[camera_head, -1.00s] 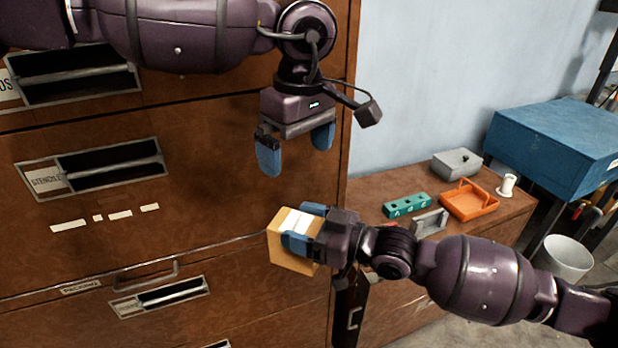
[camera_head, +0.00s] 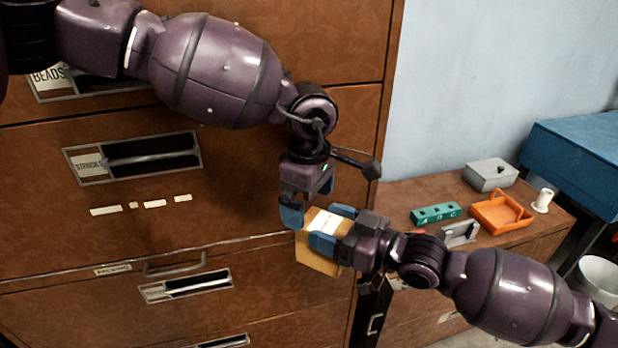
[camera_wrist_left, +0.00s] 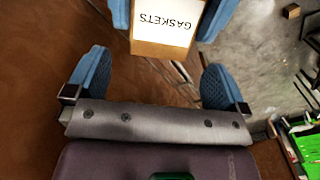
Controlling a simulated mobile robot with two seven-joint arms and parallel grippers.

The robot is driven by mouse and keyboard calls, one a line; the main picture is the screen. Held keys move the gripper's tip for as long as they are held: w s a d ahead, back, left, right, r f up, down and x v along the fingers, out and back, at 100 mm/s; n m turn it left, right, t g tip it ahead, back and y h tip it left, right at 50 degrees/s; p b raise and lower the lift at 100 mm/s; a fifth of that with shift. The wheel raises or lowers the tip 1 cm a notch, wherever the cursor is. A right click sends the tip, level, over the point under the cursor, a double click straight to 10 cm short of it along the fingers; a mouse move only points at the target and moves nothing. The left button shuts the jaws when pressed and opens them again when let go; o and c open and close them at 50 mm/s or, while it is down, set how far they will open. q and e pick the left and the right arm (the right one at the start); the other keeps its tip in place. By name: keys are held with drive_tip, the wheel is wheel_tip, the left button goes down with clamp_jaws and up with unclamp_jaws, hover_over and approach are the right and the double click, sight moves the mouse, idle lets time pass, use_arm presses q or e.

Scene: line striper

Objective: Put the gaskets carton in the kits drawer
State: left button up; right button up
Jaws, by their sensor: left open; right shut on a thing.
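The gaskets carton (camera_head: 319,258) is a small tan box with a white label. My right gripper (camera_head: 331,230) is shut on it, holding it in front of the brown drawer cabinet. The label reads GASKETS in the left wrist view (camera_wrist_left: 168,24), where blue right fingers flank the carton. My left gripper (camera_head: 306,208) is open just above the carton. In the left wrist view its two fingers (camera_wrist_left: 155,85) are spread with the carton beyond them, not between them. No drawer label reading kits is legible; a stencils drawer (camera_head: 132,158) and a packing drawer (camera_head: 114,270) show shut.
A low brown cabinet (camera_head: 440,190) at right carries a teal block (camera_head: 436,214), an orange tray (camera_head: 501,212), a grey box (camera_head: 491,175) and a white spool (camera_head: 543,200). A blue chest (camera_head: 575,165) and white bin (camera_head: 598,279) stand farther right.

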sight(309, 217)
use_arm(q)
drive_tip(key=shift+f, duration=2.4)
drive_tip(key=c, duration=1)
drive_tip(key=shift+c, duration=0.5)
use_arm(e)
drive_tip(key=o, duration=1.1)
